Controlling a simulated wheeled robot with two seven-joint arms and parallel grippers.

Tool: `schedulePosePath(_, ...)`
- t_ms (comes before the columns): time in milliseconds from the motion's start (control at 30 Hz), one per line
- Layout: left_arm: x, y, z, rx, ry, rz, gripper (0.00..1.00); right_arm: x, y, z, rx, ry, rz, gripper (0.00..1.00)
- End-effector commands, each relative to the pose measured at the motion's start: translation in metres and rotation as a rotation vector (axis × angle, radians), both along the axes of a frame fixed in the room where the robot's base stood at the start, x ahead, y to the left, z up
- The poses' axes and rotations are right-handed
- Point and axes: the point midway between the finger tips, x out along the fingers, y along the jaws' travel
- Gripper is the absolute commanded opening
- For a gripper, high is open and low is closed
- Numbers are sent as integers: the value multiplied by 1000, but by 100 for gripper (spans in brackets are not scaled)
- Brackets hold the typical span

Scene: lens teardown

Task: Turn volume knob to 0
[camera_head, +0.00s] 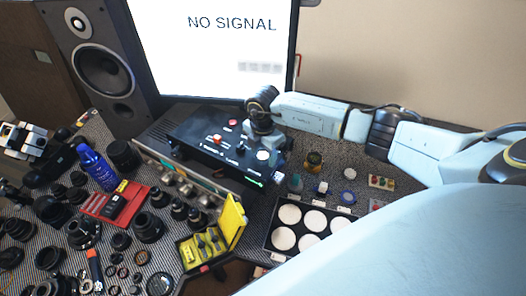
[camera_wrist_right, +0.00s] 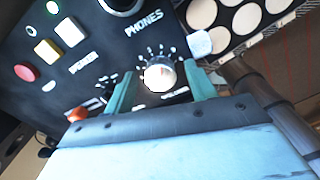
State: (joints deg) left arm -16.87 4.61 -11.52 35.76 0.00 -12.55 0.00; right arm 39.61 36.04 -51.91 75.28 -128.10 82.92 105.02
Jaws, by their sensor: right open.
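The volume knob (camera_wrist_right: 158,77) is a round silver-white knob on a black panel, ringed by white scale marks. In the right wrist view it sits between the two teal fingers of my right gripper (camera_wrist_right: 159,74). The fingers are apart, one on each side of it; I cannot tell whether either touches it. The knob's exact setting is not readable. In the head view my right gripper (camera_head: 268,148) is down at the right end of the black box (camera_head: 205,140). A white and black part (camera_head: 24,138) at the far left looks like my left gripper; its jaws are unclear.
The panel also carries a red button (camera_wrist_right: 26,73), a yellow button (camera_wrist_right: 47,52) and an orange knob (camera_wrist_right: 76,114). A tray of white discs (camera_head: 270,238) stands at the right. A yellow case (camera_head: 232,221), a speaker (camera_head: 104,66) and several lens parts crowd the table.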

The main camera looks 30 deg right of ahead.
Motion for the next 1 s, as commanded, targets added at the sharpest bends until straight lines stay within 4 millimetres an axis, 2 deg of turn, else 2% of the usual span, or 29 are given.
schedulePosePath(133,-11,1,-1,2,17,0,36,0,0,0,0,0,0,56)
schedulePosePath(167,-12,1,-1,2,19,0,36,0,0,0,0,0,0,53)
schedulePosePath(500,-10,1,-1,2,17,1,36,0,0,0,1,0,0,11)
schedulePosePath(767,-6,1,-2,1,10,1,36,0,0,0,0,-1,30,11)
schedulePosePath(1000,-5,1,-8,1,9,2,36,1,0,0,1,0,154,11)
